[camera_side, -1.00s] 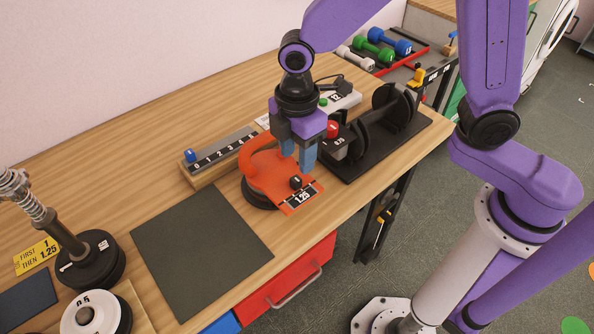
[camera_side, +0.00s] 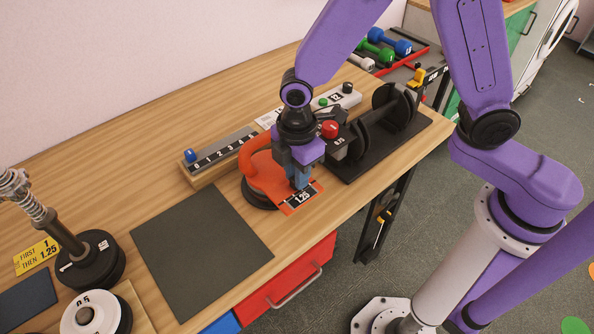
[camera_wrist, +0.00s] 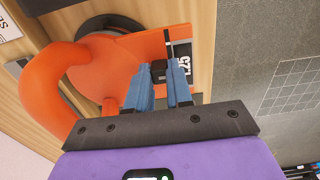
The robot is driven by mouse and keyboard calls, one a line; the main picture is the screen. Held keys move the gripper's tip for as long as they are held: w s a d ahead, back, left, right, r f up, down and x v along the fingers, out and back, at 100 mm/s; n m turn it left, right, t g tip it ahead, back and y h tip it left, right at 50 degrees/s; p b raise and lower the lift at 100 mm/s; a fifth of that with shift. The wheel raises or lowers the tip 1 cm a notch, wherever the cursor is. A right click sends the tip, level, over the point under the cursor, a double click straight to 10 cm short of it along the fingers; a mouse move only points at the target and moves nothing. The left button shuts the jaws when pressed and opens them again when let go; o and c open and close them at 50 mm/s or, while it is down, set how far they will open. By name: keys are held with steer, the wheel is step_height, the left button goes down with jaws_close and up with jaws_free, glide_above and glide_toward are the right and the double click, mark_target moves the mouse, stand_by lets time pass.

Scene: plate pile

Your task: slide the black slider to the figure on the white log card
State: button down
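The black slider (camera_wrist: 159,70) is a small dark knob on the orange, kettle-shaped piece (camera_wrist: 115,60), at a slot beside a black label reading 1.25. My gripper (camera_wrist: 162,72) has its blue fingertips down on either side of the knob, close against it. In the side view my gripper (camera_side: 300,183) hides the knob. A white card (camera_side: 266,119) lies behind the orange piece, partly covered by my arm; I cannot read a figure on it. A corner of a white card (camera_wrist: 9,27) also shows in the wrist view, with only a few letters visible.
A wooden ruler block with a blue knob (camera_side: 190,155) stands left of the orange piece. A dark mat (camera_side: 200,255) lies clear in front.

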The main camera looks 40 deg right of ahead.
steer(key=shift+d, duration=0.25)
steer(key=c, duration=1)
jaws_free()
steer(key=shift+r, duration=0.1)
step_height(320, 180, up, 17)
steer(key=shift+r, duration=0.1)
steer(key=s+d+f+m, duration=0.2)
steer(key=s+d, duration=0.6)
steer(key=s, duration=0.1)
steer(key=s+d+f+m, duration=0.3)
steer(key=s+d, duration=0.6)
steer(key=shift+s+f, duration=0.3)
